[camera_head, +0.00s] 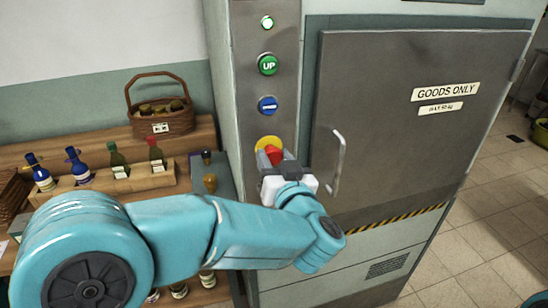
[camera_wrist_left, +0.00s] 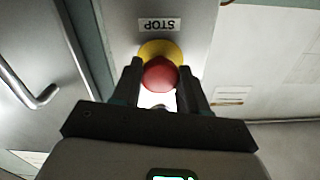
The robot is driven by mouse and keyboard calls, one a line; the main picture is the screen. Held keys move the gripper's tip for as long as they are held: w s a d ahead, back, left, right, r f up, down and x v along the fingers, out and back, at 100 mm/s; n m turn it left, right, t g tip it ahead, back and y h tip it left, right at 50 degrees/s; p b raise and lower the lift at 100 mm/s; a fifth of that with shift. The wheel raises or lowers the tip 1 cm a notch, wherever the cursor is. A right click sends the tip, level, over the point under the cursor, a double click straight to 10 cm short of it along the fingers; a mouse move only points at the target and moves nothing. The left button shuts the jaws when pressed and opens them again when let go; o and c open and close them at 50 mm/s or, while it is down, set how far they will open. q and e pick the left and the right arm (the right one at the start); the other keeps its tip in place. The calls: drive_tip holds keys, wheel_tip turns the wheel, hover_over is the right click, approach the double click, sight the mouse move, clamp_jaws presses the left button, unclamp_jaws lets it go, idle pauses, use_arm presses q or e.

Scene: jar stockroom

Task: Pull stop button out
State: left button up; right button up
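The red stop button (camera_head: 273,155) sits on a yellow round base (camera_head: 268,143) on the grey control panel (camera_head: 288,90) of the goods lift. In the left wrist view the red button (camera_wrist_left: 160,75) shows between the two fingers, with the yellow base (camera_wrist_left: 160,50) and an upside-down STOP label (camera_wrist_left: 159,25) behind it. My left gripper (camera_head: 270,158) is at the button with its fingers on either side. In the wrist view the left gripper (camera_wrist_left: 160,84) has its fingers apart, with slim gaps beside the button; contact is not clear. My right gripper is not in view.
Above the button are a blue button (camera_head: 268,105), a green UP button (camera_head: 268,65) and a lit green lamp (camera_head: 267,22). The lift door handle (camera_head: 337,165) sticks out close right of my left gripper. A wooden shelf (camera_head: 200,135) with bottles and a wicker basket (camera_head: 160,108) stands left.

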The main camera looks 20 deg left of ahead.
use_arm(q)
drive_tip(key=o, duration=0.4)
drive_tip(key=shift+s+d, duration=0.1)
drive_tip(key=shift+o, duration=0.2)
drive_tip(key=shift+s, duration=0.1)
drive_tip(key=b+v, duration=0.3)
drive_tip(key=v, duration=1.3)
drive_tip(key=shift+d, duration=0.15)
drive_tip(key=shift+s, duration=0.1)
